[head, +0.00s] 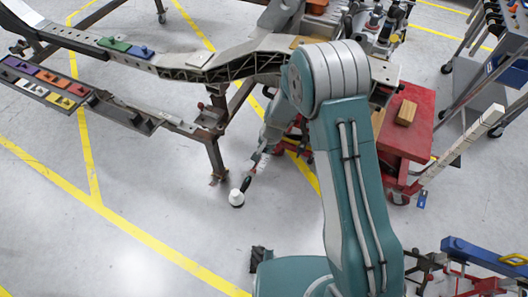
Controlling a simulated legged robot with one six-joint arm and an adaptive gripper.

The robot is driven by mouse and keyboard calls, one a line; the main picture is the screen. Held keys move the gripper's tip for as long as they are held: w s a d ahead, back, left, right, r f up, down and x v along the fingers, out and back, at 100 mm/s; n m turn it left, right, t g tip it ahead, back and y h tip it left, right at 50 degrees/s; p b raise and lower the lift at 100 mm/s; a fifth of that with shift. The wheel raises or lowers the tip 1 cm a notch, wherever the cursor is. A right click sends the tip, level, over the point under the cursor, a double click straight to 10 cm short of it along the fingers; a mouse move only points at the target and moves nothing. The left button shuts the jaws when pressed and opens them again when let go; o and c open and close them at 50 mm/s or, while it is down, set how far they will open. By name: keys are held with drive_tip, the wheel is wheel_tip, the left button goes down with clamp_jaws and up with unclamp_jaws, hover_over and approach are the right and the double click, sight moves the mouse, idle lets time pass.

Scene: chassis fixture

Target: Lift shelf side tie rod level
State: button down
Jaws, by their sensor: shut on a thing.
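My teal arm reaches up from the bottom and bends over at the middle. Beyond the elbow its grey end part runs down and left to my gripper (262,158), which is small and partly hidden. My gripper is shut on what looks like the tie rod (249,181), a slim dark piece with red and green marks. The rod slopes down to the left, with a white cone-shaped end (237,196) low in the picture. I cannot tell whether that end touches the floor. The rod's upper part is hidden by the arm and chassis.
The grey chassis rail (190,62) crosses the upper left on dark stands. A tray of coloured parts (47,82) is at far left. A red shelf (398,160) with a wooden block (405,112) stands right of my arm. The floor at lower left is clear.

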drive_tip(key=shift+w+a+r, duration=0.15)
drive_tip(key=c, duration=0.6)
unclamp_jaws()
drive_tip(key=v, duration=1.1)
drive_tip(key=shift+r, duration=0.3)
